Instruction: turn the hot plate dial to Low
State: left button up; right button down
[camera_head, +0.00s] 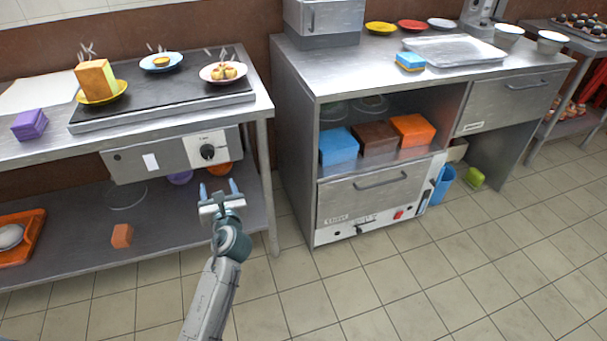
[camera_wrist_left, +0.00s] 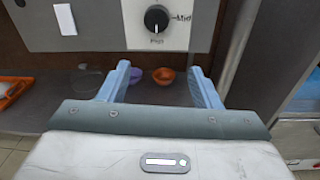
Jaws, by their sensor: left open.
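The hot plate dial (camera_head: 207,152) is a round black knob on a pale panel at the front of the hot plate (camera_head: 160,105). In the left wrist view the dial (camera_wrist_left: 157,18) has "Mid" printed to its right and another label below it that I cannot read surely. A light pointer mark shows near the knob's lower part. My left gripper (camera_head: 219,187) is open and empty, below and in front of the dial, apart from it. Its two blue fingers (camera_wrist_left: 160,84) point toward the panel, under the dial. My right gripper is not in view.
Plates with food, including a yellow plate (camera_head: 101,93), stand on the hot plate. A purple block (camera_head: 29,125) lies left of it. The lower shelf (camera_head: 160,217) holds bowls and an orange block (camera_head: 122,236). A steel cabinet (camera_head: 365,197) stands to the right; the floor before it is clear.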

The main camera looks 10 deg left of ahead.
aim_at(208, 155)
pick_arm(q)
jog(key=shift+m+t+y, duration=0.3)
jog(key=shift+m+y, duration=0.1)
jog(key=shift+m, duration=0.1)
jog(key=x, duration=0.3)
jog(key=r+b+x, duration=0.1)
jog(key=x, duration=0.3)
jog(key=r+x, duration=0.1)
jog(key=x, duration=0.3)
jog(key=shift+s+a+r+b, duration=0.1)
jog(key=shift+r+b, duration=0.1)
jog(key=shift+b, duration=0.1)
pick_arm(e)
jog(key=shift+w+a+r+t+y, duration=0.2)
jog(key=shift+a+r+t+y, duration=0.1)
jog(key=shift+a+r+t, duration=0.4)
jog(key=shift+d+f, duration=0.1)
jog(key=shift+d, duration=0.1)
pick_arm(q)
jog(key=c, duration=1)
